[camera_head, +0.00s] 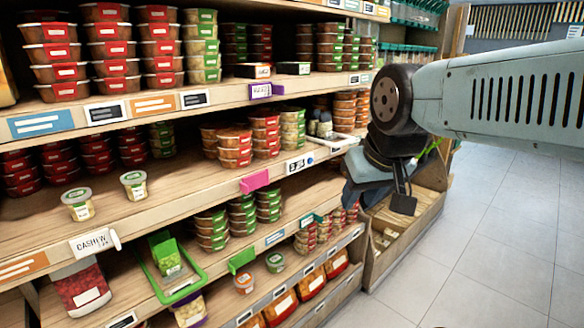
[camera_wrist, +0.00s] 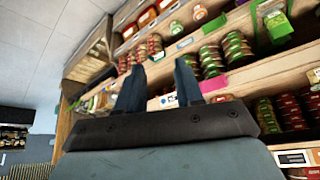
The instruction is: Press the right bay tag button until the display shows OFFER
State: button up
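A white shelf-edge tag (camera_head: 297,164) with dark marks and a small round spot at its right end sits on the middle shelf edge in the head view. Its marks are too small to read surely.
Shelves hold several stacks of tubs (camera_head: 115,65). A pink tag (camera_head: 254,181) and a green tag (camera_head: 241,260) stick out from the shelf edges. A wooden bin (camera_head: 402,230) stands below my gripper. The tiled floor (camera_head: 490,240) at right is clear.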

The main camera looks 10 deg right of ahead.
jog(key=shift+c, duration=0.2)
jog(key=shift+w, duration=0.1)
grip_shut()
dwell(1.3)
